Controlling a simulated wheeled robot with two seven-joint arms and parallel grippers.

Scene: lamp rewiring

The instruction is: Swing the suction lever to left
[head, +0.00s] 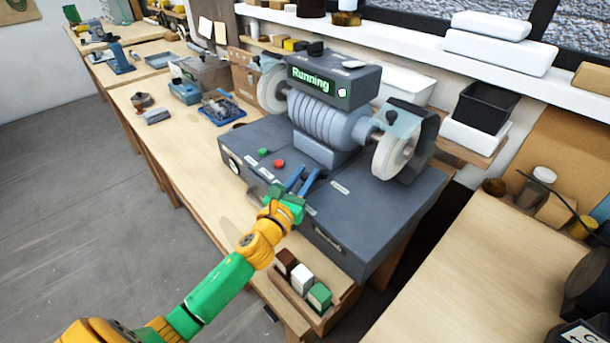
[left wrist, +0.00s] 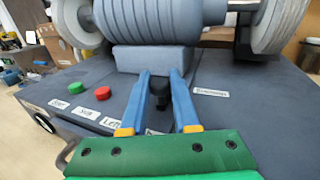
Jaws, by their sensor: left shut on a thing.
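The suction lever shows as a small black knob (left wrist: 159,94) between the blue fingers of my left gripper (left wrist: 161,74) in the left wrist view. It rises from the top of the grey grinder base (head: 366,229). In the head view my left gripper (head: 306,172) reaches over the base's front, beside the buttons. A white label partly reading "Left" (left wrist: 112,125) lies left of the fingers. Another label (left wrist: 210,92) lies to the right. My right gripper is not in view.
The grinder's display (head: 313,80) reads "Running". A green button (head: 263,152) and a red button (head: 280,164) sit left of the gripper. Grinding wheels (head: 394,152) flank the motor. A wooden tray with coloured blocks (head: 302,279) stands in front of the base.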

